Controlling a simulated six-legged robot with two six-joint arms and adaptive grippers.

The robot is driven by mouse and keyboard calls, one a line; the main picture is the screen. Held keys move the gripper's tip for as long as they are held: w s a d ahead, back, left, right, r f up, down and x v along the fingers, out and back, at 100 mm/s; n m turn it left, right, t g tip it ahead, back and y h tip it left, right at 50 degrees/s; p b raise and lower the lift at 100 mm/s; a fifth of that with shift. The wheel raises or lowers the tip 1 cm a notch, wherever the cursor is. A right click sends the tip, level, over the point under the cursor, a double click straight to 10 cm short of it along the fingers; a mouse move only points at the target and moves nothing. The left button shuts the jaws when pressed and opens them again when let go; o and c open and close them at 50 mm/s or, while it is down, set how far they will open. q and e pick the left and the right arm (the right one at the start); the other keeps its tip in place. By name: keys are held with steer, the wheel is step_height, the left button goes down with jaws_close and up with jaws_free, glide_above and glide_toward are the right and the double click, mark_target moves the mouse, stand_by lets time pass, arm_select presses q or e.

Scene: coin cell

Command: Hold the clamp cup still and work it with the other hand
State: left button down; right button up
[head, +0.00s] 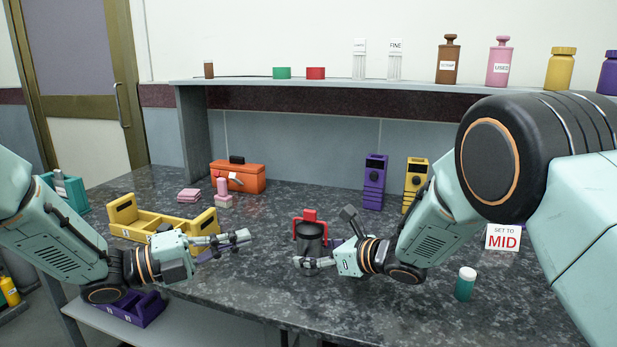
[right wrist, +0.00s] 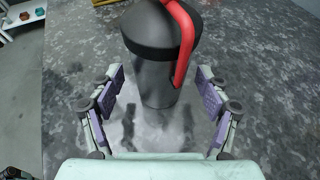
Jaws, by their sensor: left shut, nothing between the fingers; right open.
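The clamp cup is a dark grey cup (head: 311,239) with a red clamp (head: 310,216) over its top, upright on the counter at the middle. In the right wrist view the cup (right wrist: 158,82) stands ahead, with the red clamp (right wrist: 184,45) down its right side. My right gripper (head: 318,253) is open at the cup, its purple-padded fingers to either side of the lower body with visible gaps. It also shows in the right wrist view (right wrist: 160,82). My left gripper (head: 247,236) is shut and empty, left of the cup and apart from it.
A yellow tray (head: 165,222) lies behind my left gripper. An orange toolbox (head: 238,177), a purple device (head: 374,183) and a yellow device (head: 414,180) stand farther back.

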steer(key=v, duration=1.2)
steer(key=x, duration=1.1)
steer(key=shift+w+a+f, duration=0.15)
steer(key=shift+a+f, duration=0.05)
steer(key=shift+w+a, duration=0.2)
steer(key=shift+d, duration=0.15)
arm_select(q)
steer(key=x, duration=0.3)
steer(key=shift+f, duration=0.1)
